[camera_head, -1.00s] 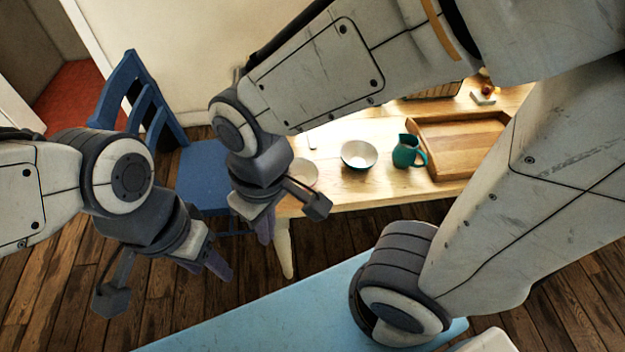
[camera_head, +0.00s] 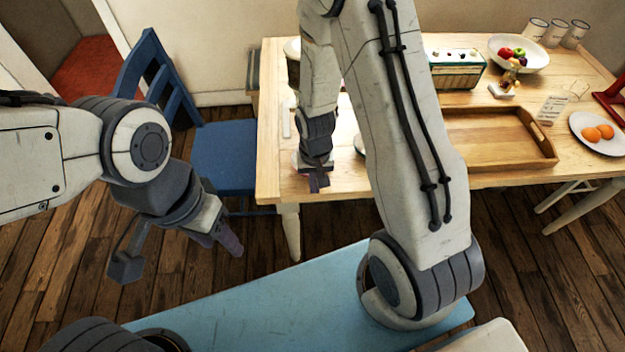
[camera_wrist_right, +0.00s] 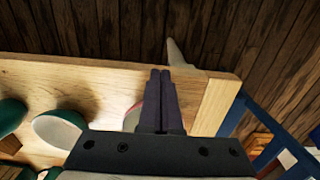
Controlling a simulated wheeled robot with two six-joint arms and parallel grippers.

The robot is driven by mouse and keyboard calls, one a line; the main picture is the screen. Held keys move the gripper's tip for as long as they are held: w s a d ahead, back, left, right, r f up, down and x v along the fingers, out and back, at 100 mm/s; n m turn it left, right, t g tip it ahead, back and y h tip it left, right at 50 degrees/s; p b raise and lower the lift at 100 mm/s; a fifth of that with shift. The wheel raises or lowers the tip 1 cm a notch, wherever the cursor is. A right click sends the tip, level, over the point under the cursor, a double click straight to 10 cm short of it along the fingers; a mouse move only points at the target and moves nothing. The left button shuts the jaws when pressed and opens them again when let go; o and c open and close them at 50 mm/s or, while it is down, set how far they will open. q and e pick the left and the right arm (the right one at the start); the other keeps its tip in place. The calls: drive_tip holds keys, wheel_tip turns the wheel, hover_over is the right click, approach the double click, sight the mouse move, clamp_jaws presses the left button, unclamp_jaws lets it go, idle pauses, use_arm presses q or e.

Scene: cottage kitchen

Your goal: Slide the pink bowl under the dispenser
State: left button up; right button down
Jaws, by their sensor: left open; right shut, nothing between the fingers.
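The pink bowl (camera_head: 298,163) is near the table's left front corner, mostly hidden behind my right gripper (camera_head: 318,186). In the right wrist view a sliver of the bowl's pink rim (camera_wrist_right: 131,118) shows left of the shut fingers. My right gripper is shut and empty, fingers pointing down right at the bowl; I cannot tell whether they touch it. What seems to be the dispenser (camera_head: 292,50), pale-topped and dark-bodied, stands farther back on the table's left side, partly hidden by my right arm. My left gripper (camera_head: 226,243) is open and empty, away from the table.
A pale bowl with a green outside (camera_wrist_right: 58,128) and a teal jug (camera_wrist_right: 10,116) stand beside the pink bowl. A wooden tray (camera_head: 500,160) lies right of my right arm. A blue chair (camera_head: 225,150) stands left of the table (camera_head: 272,120).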

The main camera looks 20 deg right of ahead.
drive_tip(key=w+f, duration=0.1)
drive_tip(key=f, duration=0.1)
drive_tip(key=w+d+f+p, duration=0.1)
drive_tip(key=w+f, duration=0.1)
drive_tip(key=shift+w, duration=0.3)
drive_tip(key=shift+w+f, duration=0.1)
drive_tip(key=shift+w, duration=0.05)
